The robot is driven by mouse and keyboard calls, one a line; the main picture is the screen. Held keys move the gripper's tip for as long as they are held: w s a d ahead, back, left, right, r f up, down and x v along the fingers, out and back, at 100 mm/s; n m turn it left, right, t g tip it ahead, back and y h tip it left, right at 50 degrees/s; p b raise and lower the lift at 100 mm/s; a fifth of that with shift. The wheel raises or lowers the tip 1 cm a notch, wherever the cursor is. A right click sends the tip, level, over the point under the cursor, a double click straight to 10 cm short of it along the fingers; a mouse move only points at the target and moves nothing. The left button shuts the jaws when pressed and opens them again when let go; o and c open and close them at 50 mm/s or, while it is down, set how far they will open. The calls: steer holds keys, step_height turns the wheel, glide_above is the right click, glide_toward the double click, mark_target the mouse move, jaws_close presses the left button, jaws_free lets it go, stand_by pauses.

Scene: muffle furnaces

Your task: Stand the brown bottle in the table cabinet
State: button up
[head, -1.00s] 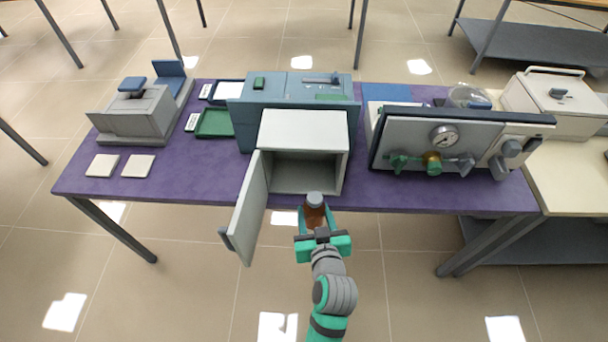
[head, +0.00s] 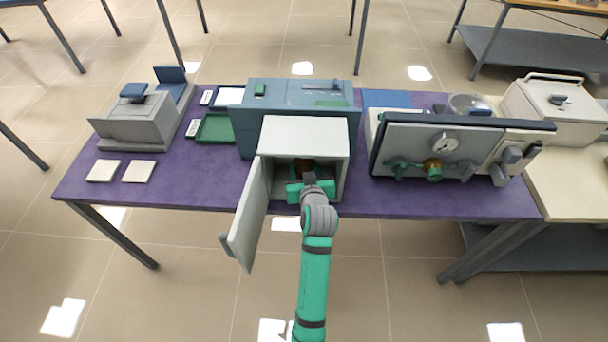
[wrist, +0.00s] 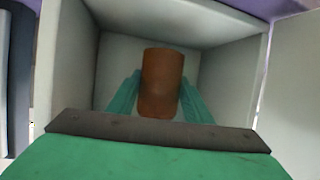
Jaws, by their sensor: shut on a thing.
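The table cabinet (head: 304,134) is a pale grey box on the purple table, with its door (head: 247,215) swung open to the left. My gripper (head: 307,176) is at the cabinet's mouth, its fingers inside. In the wrist view my gripper (wrist: 160,100) is shut on the brown bottle (wrist: 161,75), with a green finger on each side. The bottle is inside the cabinet, in front of the back wall. In the head view the bottle (head: 304,165) is mostly hidden by my gripper and the cabinet's top. I cannot tell whether its base touches the cabinet floor.
A blue-grey furnace (head: 300,92) stands behind the cabinet. A panel with a gauge (head: 445,145) and valves is to the right. Two pale tiles (head: 121,171) and a grey device (head: 137,122) are at the left. The purple table (head: 200,180) is bare left of the door.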

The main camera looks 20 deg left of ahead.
steer(key=shift+f, duration=1.75)
steer(key=o, duration=1.3)
steer(key=shift+f, duration=0.15)
